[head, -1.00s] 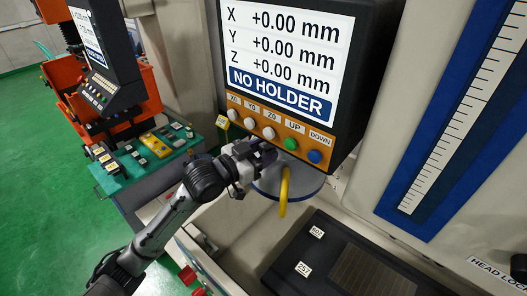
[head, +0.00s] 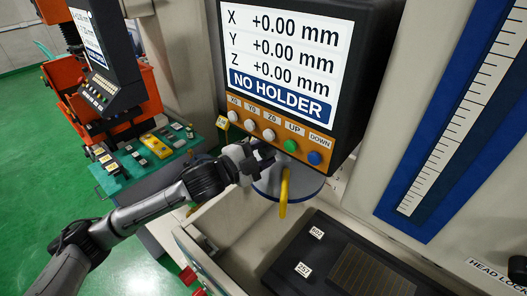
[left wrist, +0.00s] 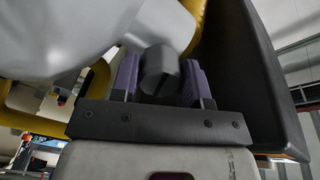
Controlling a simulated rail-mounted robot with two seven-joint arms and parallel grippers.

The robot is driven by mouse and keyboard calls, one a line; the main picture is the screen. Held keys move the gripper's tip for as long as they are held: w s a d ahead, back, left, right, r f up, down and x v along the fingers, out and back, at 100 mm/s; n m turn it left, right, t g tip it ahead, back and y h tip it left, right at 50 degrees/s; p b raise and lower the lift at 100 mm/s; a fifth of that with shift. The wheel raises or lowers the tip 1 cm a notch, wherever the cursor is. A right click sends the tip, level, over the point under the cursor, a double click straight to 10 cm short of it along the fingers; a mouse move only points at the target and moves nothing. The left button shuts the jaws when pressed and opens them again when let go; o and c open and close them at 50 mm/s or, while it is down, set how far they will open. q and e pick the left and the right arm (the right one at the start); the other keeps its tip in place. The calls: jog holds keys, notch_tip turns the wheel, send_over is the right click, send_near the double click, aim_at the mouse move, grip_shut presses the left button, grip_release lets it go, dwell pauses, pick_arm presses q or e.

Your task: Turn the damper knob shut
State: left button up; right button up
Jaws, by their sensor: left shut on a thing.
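My left gripper (head: 262,160) is below the left part of the console's button row, in front of a grey-blue round part. In the left wrist view its two purple-padded fingers (left wrist: 160,82) stand on either side of a dark grey rounded knob (left wrist: 158,64), and they are shut on it. This looks like the damper knob; no label or position mark on it is readable. In the head view the gripper covers the knob. My right gripper is in neither view.
The console screen (head: 285,50) reads "NO HOLDER", with buttons up to UP and DOWN beneath it. A yellow curved part (head: 284,192) hangs just right of the gripper. A dark tray (head: 335,265) lies below. A teal table (head: 125,180) stands at left.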

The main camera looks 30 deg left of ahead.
pick_arm(q)
jog(key=shift+m, duration=1.9)
jog(key=o, duration=0.9)
jog(key=shift+o, duration=0.2)
